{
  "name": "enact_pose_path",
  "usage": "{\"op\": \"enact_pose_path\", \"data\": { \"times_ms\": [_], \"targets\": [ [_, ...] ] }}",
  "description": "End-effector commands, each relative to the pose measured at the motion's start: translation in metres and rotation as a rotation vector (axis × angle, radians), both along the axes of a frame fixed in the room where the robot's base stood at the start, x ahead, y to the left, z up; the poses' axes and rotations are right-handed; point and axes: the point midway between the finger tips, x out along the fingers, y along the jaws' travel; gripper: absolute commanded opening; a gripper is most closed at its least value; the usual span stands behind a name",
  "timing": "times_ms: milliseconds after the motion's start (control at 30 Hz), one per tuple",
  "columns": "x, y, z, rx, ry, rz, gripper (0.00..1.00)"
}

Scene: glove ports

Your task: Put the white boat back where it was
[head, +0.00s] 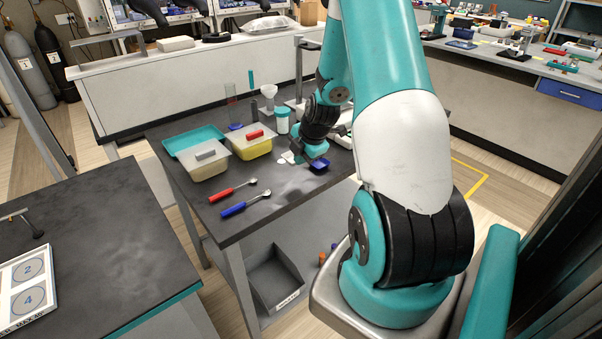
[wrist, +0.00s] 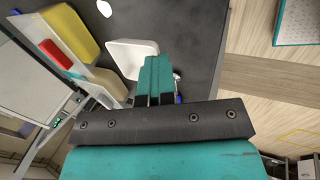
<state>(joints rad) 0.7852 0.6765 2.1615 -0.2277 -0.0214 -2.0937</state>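The white boat (wrist: 128,57) is a small, shallow, pale dish. In the wrist view it is at the fingertips, and one edge meets them. In the head view the boat (head: 290,157) shows just left of my gripper (head: 310,151), above the dark table. In the wrist view the teal fingers of my gripper (wrist: 157,78) are close together, with the boat's rim at them. They look shut on it, and the exact contact is partly hidden by the fingers. A blue boat (head: 319,166) lies on the table just right of my gripper.
A small white disc (head: 281,162) lies near the boat. A yellow-filled box (head: 252,148), a beige box (head: 209,170) and a teal tray (head: 183,139) stand left. Red (head: 231,191) and blue (head: 244,204) scoops lie in front. A white bottle (head: 282,122) and funnel (head: 269,92) stand behind.

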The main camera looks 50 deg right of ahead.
Motion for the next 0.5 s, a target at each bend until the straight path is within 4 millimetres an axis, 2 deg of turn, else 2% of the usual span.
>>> {"op": "enact_pose_path", "data": {
  "times_ms": [100, 267, 500],
  "targets": [
    [0.000, 0.000, -0.019, 0.002, 0.002, 0.000, 0.00],
    [0.000, 0.000, -0.032, 0.000, 0.001, 0.000, 0.00],
    [0.000, 0.000, -0.063, 0.001, 0.001, -0.001, 0.00]
  ]
}}
